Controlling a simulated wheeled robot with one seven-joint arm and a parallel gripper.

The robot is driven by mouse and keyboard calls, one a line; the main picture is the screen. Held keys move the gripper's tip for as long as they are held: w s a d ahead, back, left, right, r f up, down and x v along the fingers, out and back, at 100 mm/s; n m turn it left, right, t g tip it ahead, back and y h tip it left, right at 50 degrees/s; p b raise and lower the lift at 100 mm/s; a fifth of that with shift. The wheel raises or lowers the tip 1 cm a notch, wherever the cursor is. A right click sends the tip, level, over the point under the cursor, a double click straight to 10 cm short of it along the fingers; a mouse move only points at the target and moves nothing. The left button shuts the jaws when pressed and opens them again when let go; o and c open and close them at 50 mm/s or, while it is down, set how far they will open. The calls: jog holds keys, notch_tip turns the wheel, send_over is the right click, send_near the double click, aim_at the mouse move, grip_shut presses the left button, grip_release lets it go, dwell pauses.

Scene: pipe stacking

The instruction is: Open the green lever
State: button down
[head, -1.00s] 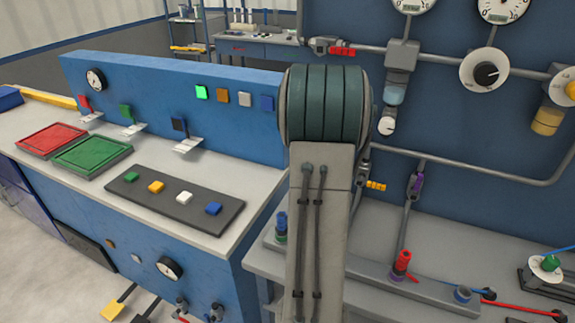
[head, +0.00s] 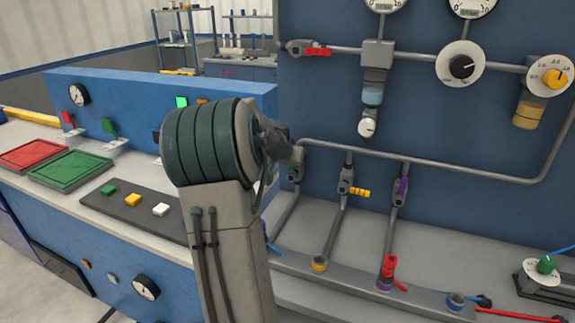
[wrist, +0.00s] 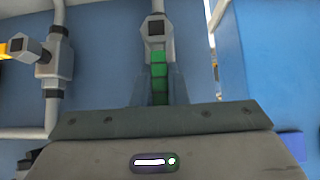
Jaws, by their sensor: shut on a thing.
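In the wrist view, a green lever (wrist: 160,75) hangs down from a grey pipe valve (wrist: 155,32). My gripper (wrist: 160,95) is shut on the lever, and its fingers are partly hidden behind its wide grey body. In the head view, my arm reaches towards the leftmost valve (head: 294,173) on the lower pipe. My gripper and most of the green lever are hidden behind my arm there.
The neighbouring valve has a yellow lever (head: 359,192), and a purple lever (head: 402,188) is further right. A grey manifold (head: 340,280) with coloured ports lies below. A blue console (head: 230,93) with trays and buttons stands at left.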

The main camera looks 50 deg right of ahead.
jog(key=c, duration=1.4)
grip_release()
jog(key=shift+d, duration=0.1)
jog(key=shift+c, duration=0.2)
jog(key=shift+r, duration=0.1)
jog(key=shift+a+r, duration=0.25)
jog(key=shift+a, duration=0.15)
jog(key=b+v, duration=0.1)
jog(key=v, duration=1.2)
